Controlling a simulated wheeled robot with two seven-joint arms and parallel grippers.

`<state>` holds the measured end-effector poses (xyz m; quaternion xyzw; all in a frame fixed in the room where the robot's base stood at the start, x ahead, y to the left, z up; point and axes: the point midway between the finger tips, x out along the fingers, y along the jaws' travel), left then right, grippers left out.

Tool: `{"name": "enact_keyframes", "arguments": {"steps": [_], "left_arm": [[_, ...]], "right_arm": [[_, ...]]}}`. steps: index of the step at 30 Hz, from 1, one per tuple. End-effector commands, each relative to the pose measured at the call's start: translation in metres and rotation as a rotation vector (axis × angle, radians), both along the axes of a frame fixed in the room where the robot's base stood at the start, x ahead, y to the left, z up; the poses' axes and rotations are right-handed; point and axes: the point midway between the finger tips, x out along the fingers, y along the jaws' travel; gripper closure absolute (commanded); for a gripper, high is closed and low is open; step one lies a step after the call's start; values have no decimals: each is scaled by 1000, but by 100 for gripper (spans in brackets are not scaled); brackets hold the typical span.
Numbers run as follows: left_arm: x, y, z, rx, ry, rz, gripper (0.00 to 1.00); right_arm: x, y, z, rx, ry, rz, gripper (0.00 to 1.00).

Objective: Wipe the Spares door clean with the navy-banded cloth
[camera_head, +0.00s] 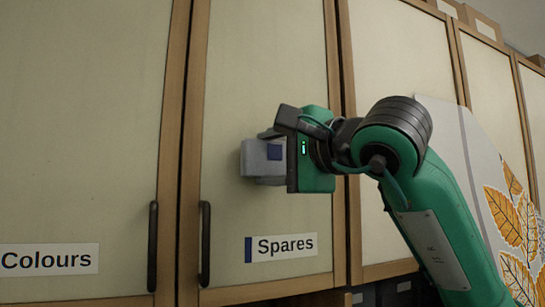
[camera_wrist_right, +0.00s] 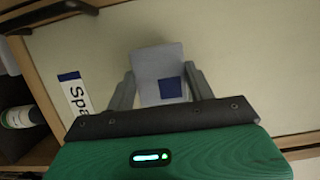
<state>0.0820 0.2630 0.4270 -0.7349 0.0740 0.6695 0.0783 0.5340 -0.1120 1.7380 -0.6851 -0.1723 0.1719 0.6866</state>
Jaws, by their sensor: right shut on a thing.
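The Spares door (camera_head: 265,70) is a cream panel in a wooden frame, with a dark handle (camera_head: 205,245) and a "Spares" label (camera_head: 282,247) with a navy bar. My right gripper (camera_head: 268,160) is in front of the door's middle, above the label. It is shut on a pale grey cloth (camera_head: 250,158) with a navy patch. In the right wrist view the cloth (camera_wrist_right: 160,62) sits between the two fingers, against or close to the door panel (camera_wrist_right: 235,50); I cannot tell whether it touches. No clear marks show on the door. My left gripper is out of view.
The Colours door (camera_head: 80,130) is to the left, with its own dark handle (camera_head: 153,245). More cream doors continue to the right. A pale panel with orange leaves (camera_head: 515,225) stands at the right, behind my arm. Boxes (camera_head: 470,15) sit on top of the cabinets.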

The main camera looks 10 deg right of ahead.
Motion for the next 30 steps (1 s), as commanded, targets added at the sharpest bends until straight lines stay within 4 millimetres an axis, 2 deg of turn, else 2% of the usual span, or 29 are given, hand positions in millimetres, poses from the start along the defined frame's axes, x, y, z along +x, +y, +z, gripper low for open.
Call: {"name": "enact_keyframes", "arguments": {"steps": [20, 30], "left_arm": [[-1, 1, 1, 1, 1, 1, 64], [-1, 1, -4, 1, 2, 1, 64]], "right_arm": [[11, 1, 0, 0, 0, 0, 64], [15, -26, 0, 1, 0, -3, 64]]}}
